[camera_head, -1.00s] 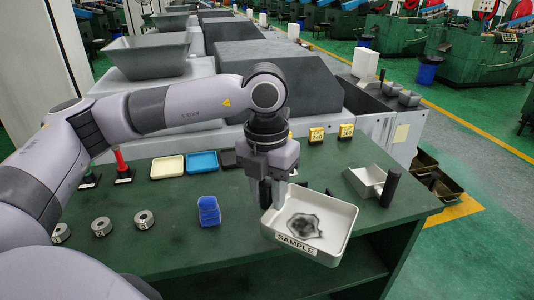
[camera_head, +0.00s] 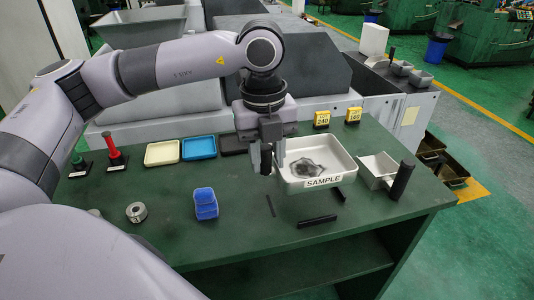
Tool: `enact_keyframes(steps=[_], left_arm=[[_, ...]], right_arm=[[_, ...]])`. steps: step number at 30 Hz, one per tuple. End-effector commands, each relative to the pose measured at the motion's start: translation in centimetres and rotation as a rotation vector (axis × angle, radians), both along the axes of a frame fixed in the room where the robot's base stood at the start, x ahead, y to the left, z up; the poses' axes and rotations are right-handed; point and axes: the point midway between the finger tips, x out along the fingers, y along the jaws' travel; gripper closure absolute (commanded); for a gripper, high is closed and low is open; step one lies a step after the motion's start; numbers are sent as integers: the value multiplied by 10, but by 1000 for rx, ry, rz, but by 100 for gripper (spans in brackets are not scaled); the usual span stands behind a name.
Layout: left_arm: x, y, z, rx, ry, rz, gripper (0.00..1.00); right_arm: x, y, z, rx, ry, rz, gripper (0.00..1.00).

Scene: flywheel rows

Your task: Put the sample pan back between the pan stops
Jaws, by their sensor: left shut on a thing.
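The sample pan (camera_head: 324,183) is a white tray with a SAMPLE label on its front wall and a dark grey patch of material inside. My left gripper (camera_head: 273,162) is shut on the pan's left wall. The pan looks roughly level; its height over the table is hard to judge. The pan stops are black bars on the green table: a short left one (camera_head: 270,206), a long front one (camera_head: 317,221) and a short right one (camera_head: 338,194). In the picture the pan lies behind the front bar, not between the bars. My right gripper is out of view.
A scoop with a black handle (camera_head: 401,181) is right of the pan. A blue block (camera_head: 205,203) and a metal ring (camera_head: 136,212) are to the left. Cream (camera_head: 162,153) and blue (camera_head: 199,148) trays and yellow 240 (camera_head: 322,119) and 160 (camera_head: 353,116) blocks are behind.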

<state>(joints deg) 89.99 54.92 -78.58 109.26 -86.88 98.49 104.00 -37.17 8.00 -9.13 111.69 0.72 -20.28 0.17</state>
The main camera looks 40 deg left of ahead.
Motion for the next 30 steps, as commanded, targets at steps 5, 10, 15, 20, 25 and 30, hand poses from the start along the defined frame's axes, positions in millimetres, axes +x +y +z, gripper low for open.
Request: enact_keyframes(steps=[5, 10, 15, 20, 25, 30], left_arm=[[0, 0, -4, -2, -2, -1, 100], [0, 0, -17, -2, -2, -1, 100], [0, 0, -34, -2, -2, -1, 100], [0, 0, -49, -2, -4, -2, 100], [0, 0, -57, -2, -4, -2, 100], [0, 0, -58, -2, -4, -2, 100]], right_arm=[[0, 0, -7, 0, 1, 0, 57], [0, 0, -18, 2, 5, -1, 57], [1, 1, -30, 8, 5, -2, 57], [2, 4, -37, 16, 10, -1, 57], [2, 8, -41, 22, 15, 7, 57], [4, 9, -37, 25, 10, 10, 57]])
